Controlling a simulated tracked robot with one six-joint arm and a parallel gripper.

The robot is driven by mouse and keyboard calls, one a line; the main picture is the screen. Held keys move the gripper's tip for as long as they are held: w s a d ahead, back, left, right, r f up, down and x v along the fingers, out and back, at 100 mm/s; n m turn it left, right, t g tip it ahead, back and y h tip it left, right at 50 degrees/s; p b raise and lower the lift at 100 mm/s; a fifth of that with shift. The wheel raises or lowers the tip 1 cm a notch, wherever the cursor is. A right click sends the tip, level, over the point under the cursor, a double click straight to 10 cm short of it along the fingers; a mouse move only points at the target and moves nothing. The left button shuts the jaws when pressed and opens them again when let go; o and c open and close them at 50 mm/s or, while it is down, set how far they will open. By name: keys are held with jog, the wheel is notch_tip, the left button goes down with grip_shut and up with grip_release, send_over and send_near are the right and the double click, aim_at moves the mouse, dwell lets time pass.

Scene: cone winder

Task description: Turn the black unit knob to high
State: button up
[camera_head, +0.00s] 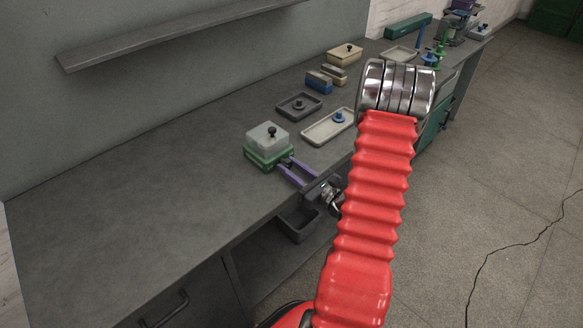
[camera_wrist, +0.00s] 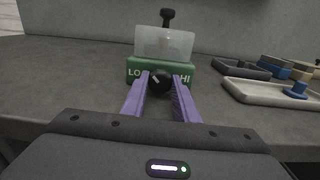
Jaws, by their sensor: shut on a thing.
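The unit is a green box (camera_head: 262,159) with a pale translucent cover (camera_head: 267,137) and a black knob on top (camera_head: 272,131). In the wrist view its green front (camera_wrist: 178,68) carries the letters LO at left and HI at right. A round black knob (camera_wrist: 160,83) sits on that front between the letters. A white mark on it points up and to the left, toward LO. My gripper (camera_wrist: 161,77) has purple fingers on both sides of this front knob, shut on it. In the head view the fingers (camera_head: 285,165) reach the unit's front, and the front knob cannot be made out.
A pale tray (camera_head: 313,134) with a blue knobbed piece (camera_head: 338,117) lies right of the unit. Behind are a dark tray (camera_head: 287,110), blue block (camera_head: 319,82) and tan box (camera_head: 342,60). A wall shelf (camera_head: 160,37) hangs above. The bench's left side is clear.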

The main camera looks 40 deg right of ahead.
jog(key=shift+m, duration=1.2)
jog(key=o, duration=1.1)
jog(key=shift+c, duration=0.2)
jog(key=shift+s, duration=0.15)
jog(key=s, duration=1.3)
jog(key=shift+s+d, duration=0.2)
jog(key=shift+s, duration=0.05)
